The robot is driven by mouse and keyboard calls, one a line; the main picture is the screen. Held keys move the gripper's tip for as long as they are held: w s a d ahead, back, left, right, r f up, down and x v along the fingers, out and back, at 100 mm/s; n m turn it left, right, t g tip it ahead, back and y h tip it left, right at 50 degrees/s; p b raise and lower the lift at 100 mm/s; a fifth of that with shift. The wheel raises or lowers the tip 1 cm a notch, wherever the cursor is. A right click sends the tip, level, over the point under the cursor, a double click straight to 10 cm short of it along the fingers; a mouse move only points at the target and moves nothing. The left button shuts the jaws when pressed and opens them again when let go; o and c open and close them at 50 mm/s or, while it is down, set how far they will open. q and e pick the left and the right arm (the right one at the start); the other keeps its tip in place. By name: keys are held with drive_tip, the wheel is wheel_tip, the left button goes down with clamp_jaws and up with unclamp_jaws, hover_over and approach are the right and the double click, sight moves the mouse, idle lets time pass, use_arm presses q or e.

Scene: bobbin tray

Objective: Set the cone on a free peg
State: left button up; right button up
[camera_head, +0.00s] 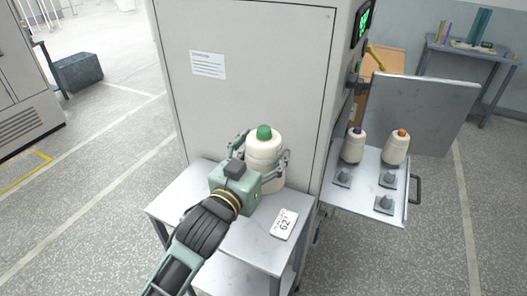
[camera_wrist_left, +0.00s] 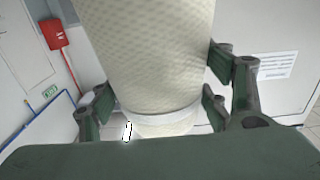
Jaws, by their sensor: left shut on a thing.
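The cone (camera_head: 263,149) is a cream yarn cone with a green tip, upright at the side table by the machine. My left gripper (camera_head: 261,160) is shut around it, and the cone also fills the middle of the left wrist view (camera_wrist_left: 150,50) between the fingers (camera_wrist_left: 160,98). Whether its base touches the table is hidden behind the gripper. The tray (camera_head: 362,188) at the right of the machine holds two cones, one with a purple tip (camera_head: 354,148) and one with an orange tip (camera_head: 396,149). My right gripper is out of view.
The side table (camera_head: 258,240) carries a white label card (camera_head: 285,224) reading 62. The tall machine cabinet (camera_head: 240,75) stands behind it. A raised grey panel (camera_head: 425,112) borders the tray's far side, and a dark handle (camera_head: 415,190) sits at its right edge.

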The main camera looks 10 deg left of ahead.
sight(263, 128)
use_arm(q)
wheel_tip(263, 128, up, 11)
drive_tip(key=p, duration=0.9)
drive_tip(key=shift+f+p, duration=0.1)
drive_tip(key=shift+p, duration=0.25)
drive_tip(key=shift+f, duration=0.15)
